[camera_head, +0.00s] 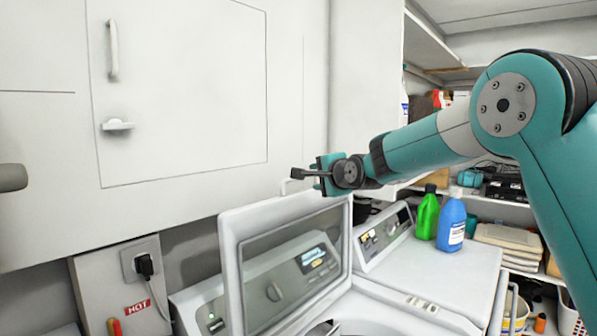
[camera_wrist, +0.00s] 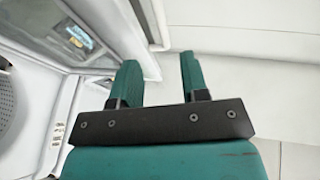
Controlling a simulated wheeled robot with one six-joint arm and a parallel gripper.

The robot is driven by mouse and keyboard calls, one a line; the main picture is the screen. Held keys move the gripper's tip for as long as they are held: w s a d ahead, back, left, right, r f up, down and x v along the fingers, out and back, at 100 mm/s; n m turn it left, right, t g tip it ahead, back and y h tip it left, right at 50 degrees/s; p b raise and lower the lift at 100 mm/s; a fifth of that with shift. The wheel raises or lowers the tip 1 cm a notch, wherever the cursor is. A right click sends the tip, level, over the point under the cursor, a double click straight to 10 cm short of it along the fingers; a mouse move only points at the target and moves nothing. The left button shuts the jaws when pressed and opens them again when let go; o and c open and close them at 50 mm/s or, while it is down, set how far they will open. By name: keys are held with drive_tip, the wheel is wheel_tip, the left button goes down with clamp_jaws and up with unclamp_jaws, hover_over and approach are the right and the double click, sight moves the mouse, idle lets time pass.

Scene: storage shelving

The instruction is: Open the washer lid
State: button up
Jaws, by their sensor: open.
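The washer lid (camera_head: 228,262) is white with a dark glass window and stands raised, near upright, at the left of the washer (camera_head: 398,312). The washer's round opening shows in part at the bottom of the head view. My gripper (camera_head: 312,175) is just above the lid's top edge, with its jaws toward the left. In the wrist view the two green fingers of my gripper (camera_wrist: 161,75) are apart with nothing held between them. The lid (camera_wrist: 98,84) lies to their left there, its glass at the upper left. I cannot tell whether a finger touches the lid.
White cabinets (camera_head: 180,90) fill the wall behind and left of my gripper. A green bottle (camera_head: 427,213) and a blue bottle (camera_head: 451,222) stand on the machine top at right. Shelves (camera_head: 500,207) with goods are behind my arm. A power outlet (camera_head: 141,262) is at lower left.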

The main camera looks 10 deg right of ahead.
sight(301, 192)
drive_tip(key=p+x, duration=0.6)
drive_tip(key=x, duration=0.4)
drive_tip(key=shift+w+a+r, duration=0.1)
drive_tip(key=shift+w, duration=0.3)
drive_tip(key=shift+p+x, duration=0.45)
drive_tip(key=shift+x, duration=0.35)
drive_tip(key=shift+s+f, duration=0.1)
drive_tip(key=shift+f, duration=0.15)
clamp_jaws()
